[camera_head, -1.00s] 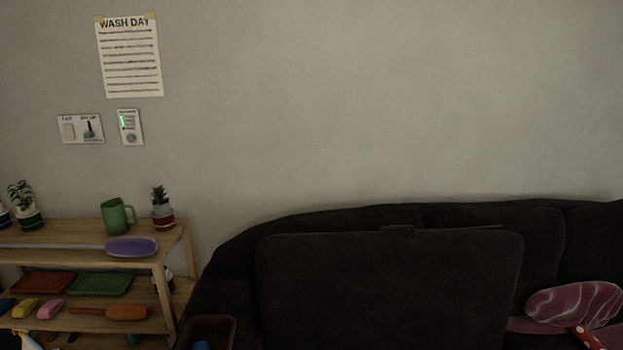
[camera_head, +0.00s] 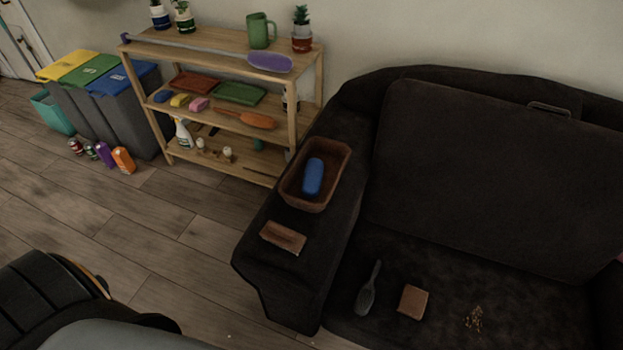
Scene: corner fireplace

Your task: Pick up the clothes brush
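Several things on the dark sofa (camera_head: 330,262) could be the clothes brush; I cannot tell for certain which it is. A dark grey brush with a handle (camera_head: 368,290) lies on the seat. A small brown block (camera_head: 413,302) lies to its right. A flat brown oblong piece (camera_head: 283,237) lies on the sofa's armrest. Behind that piece, a brown basket (camera_head: 292,187) on the armrest holds a blue rounded object (camera_head: 313,177). Neither of my grippers shows in the head view.
A wooden shelf (camera_head: 201,44) by the wall holds plants, a green mug (camera_head: 261,31), trays and an orange paddle-shaped item (camera_head: 246,118). Recycling bins (camera_head: 118,118) stand left of it, bottles and cans before them. Crumbs (camera_head: 473,319) lie on the seat. The floor before the shelf is clear.

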